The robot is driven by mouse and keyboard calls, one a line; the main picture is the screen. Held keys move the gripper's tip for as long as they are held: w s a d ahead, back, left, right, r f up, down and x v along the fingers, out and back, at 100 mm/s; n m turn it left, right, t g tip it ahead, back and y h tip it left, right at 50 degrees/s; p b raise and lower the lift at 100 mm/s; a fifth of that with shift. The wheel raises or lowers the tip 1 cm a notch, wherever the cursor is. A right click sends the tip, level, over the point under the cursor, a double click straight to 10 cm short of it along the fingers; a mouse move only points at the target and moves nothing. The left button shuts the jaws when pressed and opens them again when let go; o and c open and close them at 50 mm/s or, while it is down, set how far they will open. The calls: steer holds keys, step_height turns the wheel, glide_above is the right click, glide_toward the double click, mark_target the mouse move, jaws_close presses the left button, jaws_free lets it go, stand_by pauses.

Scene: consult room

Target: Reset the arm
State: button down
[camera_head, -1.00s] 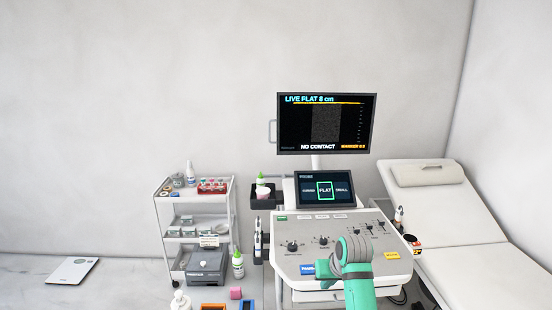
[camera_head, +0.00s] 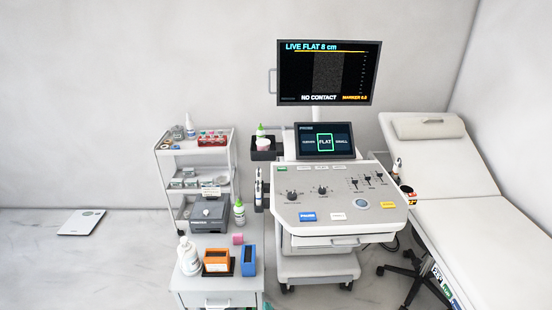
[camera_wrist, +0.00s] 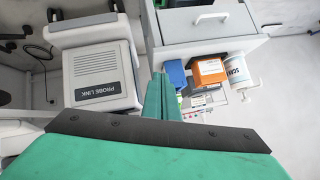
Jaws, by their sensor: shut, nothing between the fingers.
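My gripper (camera_wrist: 163,95) shows in the wrist view, its green fingers shut together with nothing between them. It is out of the head view now. In the wrist view its fingers point toward the drawer cabinet (camera_wrist: 212,33), apart from it, with a grey box marked PROBE LINK (camera_wrist: 97,75) to the left. The ultrasound console (camera_head: 335,205) stands in the middle of the head view, its panel fully uncovered. Its large monitor (camera_head: 327,72) reads LIVE FLAT 8 cm and NO CONTACT. The small screen (camera_head: 325,141) has FLAT framed in green.
A white cart (camera_head: 193,150) with bottles and trays stands left of the console. The drawer cabinet in front holds an orange box (camera_head: 216,260), a blue box (camera_head: 249,260) and a white bottle (camera_head: 189,257). An exam couch (camera_head: 455,215) is at right. The left floor is mostly clear.

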steer(key=s+m+t+h, duration=0.1)
steer(key=s+t+h, duration=0.15)
steer(key=s, duration=1.95)
steer(key=s+d+r+n+t, duration=0.2)
steer(key=s+r, duration=1.2)
steer(key=s, duration=0.4)
steer(key=shift+s+d+r+n+t, duration=0.25)
steer(key=shift+d+n+t, duration=0.05)
steer(key=shift+d+t, duration=0.1)
